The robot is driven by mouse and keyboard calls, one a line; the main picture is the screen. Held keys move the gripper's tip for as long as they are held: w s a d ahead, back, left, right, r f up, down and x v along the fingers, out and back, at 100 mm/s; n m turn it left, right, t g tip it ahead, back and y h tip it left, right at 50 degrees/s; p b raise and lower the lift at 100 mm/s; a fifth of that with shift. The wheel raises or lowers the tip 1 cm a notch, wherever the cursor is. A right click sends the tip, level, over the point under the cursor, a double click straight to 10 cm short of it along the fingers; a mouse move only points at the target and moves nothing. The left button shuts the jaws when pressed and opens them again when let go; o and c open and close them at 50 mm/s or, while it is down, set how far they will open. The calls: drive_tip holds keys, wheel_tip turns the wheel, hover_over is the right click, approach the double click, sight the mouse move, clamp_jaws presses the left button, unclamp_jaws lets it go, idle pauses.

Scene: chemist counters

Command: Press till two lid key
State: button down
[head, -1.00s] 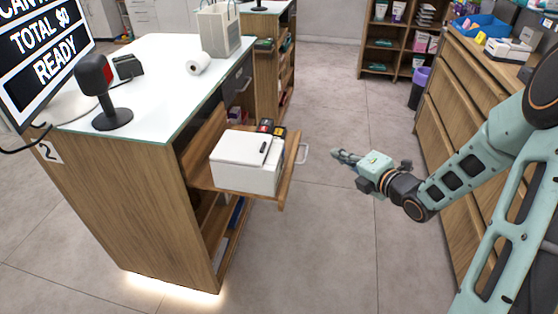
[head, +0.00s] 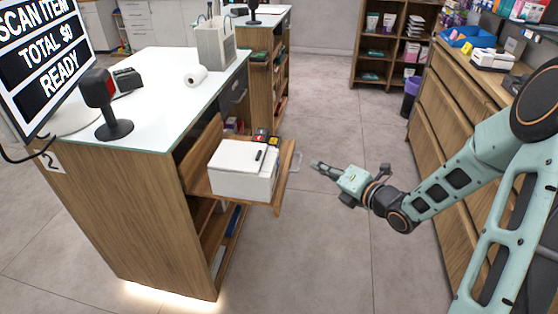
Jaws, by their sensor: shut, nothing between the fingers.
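The counter (head: 125,180) marked with a 2 has a shelf (head: 283,183) pulled out on its right side. On the shelf stands a white box-shaped till (head: 240,184) with a closed lid. A small dark key (head: 258,155) shows on top of the lid, near its right side. My gripper (head: 316,166) is shut and empty. It hangs over the floor to the right of the shelf, its fingertips pointing left toward the till, apart from it.
Small red and blue items (head: 266,137) stand behind the till. A scanner (head: 108,105), paper roll (head: 196,76) and bag (head: 215,43) stand on the counter. Wooden drawers (head: 440,105) line the right; the aisle floor is clear.

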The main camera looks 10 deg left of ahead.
sight(278, 161)
drive_tip(key=a, duration=0.7)
drive_tip(key=shift+a+b, duration=0.15)
drive_tip(key=shift+b, duration=0.3)
drive_tip(key=shift+w, duration=0.1)
drive_tip(key=shift+a, duration=0.1)
idle(0.8)
drive_tip(key=shift+a+b, duration=0.3)
drive_tip(key=shift+b, duration=0.4)
drive_tip(key=shift+a+b, duration=0.4)
drive_tip(key=shift+b, duration=0.1)
idle(0.3)
idle(0.4)
drive_tip(key=shift+d, duration=0.8)
